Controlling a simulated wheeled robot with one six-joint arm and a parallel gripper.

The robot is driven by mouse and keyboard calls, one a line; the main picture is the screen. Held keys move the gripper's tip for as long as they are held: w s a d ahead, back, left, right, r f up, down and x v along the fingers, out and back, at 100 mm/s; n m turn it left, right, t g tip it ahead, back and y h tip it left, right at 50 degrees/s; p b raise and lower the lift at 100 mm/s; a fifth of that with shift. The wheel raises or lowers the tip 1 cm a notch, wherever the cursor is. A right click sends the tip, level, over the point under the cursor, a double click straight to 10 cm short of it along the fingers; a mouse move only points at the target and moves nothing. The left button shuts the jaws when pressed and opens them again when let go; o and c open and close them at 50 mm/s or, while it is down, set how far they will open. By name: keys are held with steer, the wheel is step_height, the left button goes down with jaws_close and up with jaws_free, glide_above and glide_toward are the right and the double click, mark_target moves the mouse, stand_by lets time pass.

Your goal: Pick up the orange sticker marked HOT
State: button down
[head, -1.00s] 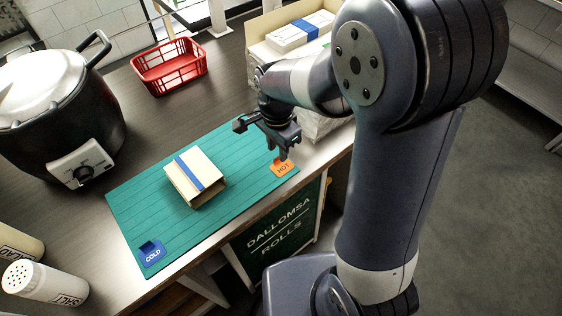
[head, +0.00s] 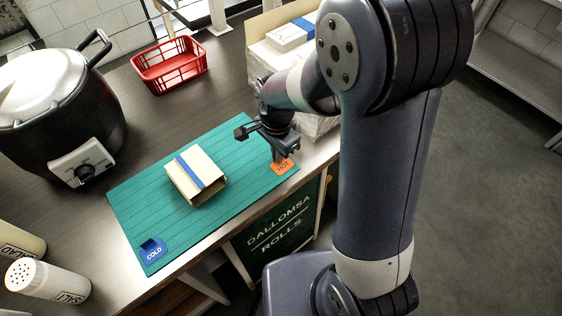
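The orange sticker marked HOT (head: 283,168) lies at the right corner of the green ribbed mat (head: 222,138), by the counter's front edge. My gripper (head: 279,157) points down just above and behind the sticker and hides part of its upper edge. I cannot tell whether the fingertips touch it. The fingers overlap in this view, so their opening does not show. The blue sticker marked COLD (head: 153,251) lies at the mat's near left corner.
A cream box with a blue band (head: 196,177) stands mid-mat. A black cooker (head: 60,110), a red basket (head: 169,66) and a salt shaker (head: 45,282) stand around the mat. A wrapped stack (head: 290,65) is behind my arm.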

stand_by(0.3)
step_height(320, 180, up, 10)
steer(key=shift+b, duration=0.45)
